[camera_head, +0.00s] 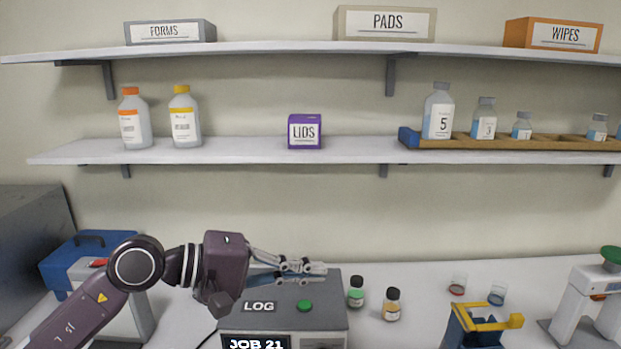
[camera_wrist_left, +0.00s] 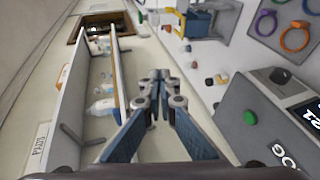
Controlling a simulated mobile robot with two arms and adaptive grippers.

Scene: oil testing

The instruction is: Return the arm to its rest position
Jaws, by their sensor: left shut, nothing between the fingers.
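My left arm comes in from the lower left of the head view. Its gripper (camera_head: 318,268) points to the right, above the grey LOG box with the JOB 21 display. The fingers are shut with nothing between them. In the left wrist view the closed fingertips (camera_wrist_left: 158,76) show in the middle, between the shelves and the bench. My right gripper is in neither view.
The grey LOG box (camera_head: 325,318) has a green button. Two small vials (camera_head: 356,292) stand to its right, with a blue and yellow holder (camera_head: 482,328) farther right. A blue-lidded case (camera_head: 70,265) is behind my arm. Shelves (camera_head: 230,150) with bottles hang above.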

